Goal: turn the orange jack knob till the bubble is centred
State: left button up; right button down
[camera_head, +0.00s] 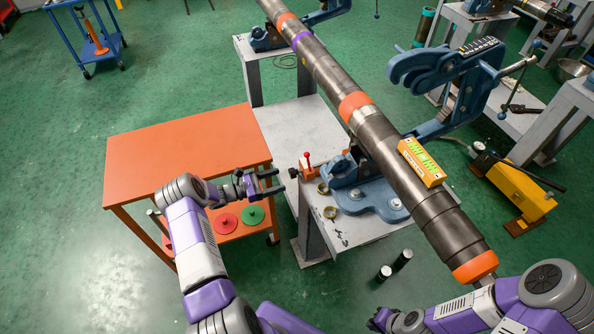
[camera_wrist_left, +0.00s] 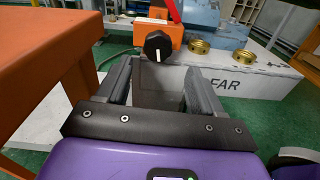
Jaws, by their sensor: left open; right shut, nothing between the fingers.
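The orange jack (camera_head: 306,174) with a red-tipped lever sits at the left end of the near vise bench. Its black knob with a white mark (camera_wrist_left: 158,46) faces my left gripper in the left wrist view. My left gripper (camera_head: 268,184) is open and empty, just left of the jack, its fingers (camera_wrist_left: 160,90) apart and short of the knob. The yellow-orange level (camera_head: 422,162) lies on top of the dark pipe (camera_head: 384,140); its green vial shows, but the bubble is too small to read. My right gripper (camera_head: 380,320) is shut and empty at the bottom edge, partly cut off.
An orange table (camera_head: 180,145) stands left of the bench, with red and green discs on its lower shelf. A blue vise (camera_head: 365,195) and brass rings (camera_wrist_left: 198,48) are beside the jack. Two dark cylinders stand on the floor. A yellow pump (camera_head: 520,190) is at right.

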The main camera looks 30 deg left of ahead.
aim_at(293, 174)
pick_arm(q)
jog(key=shift+w+r, duration=0.2)
jog(key=shift+w, duration=0.15)
jog(key=b+x, duration=0.1)
jog(key=x, duration=0.5)
jog(key=shift+w+d+r, duration=0.1)
jog(key=shift+w+d, duration=0.2)
jog(key=shift+c, duration=0.3)
jog(key=c, duration=1)
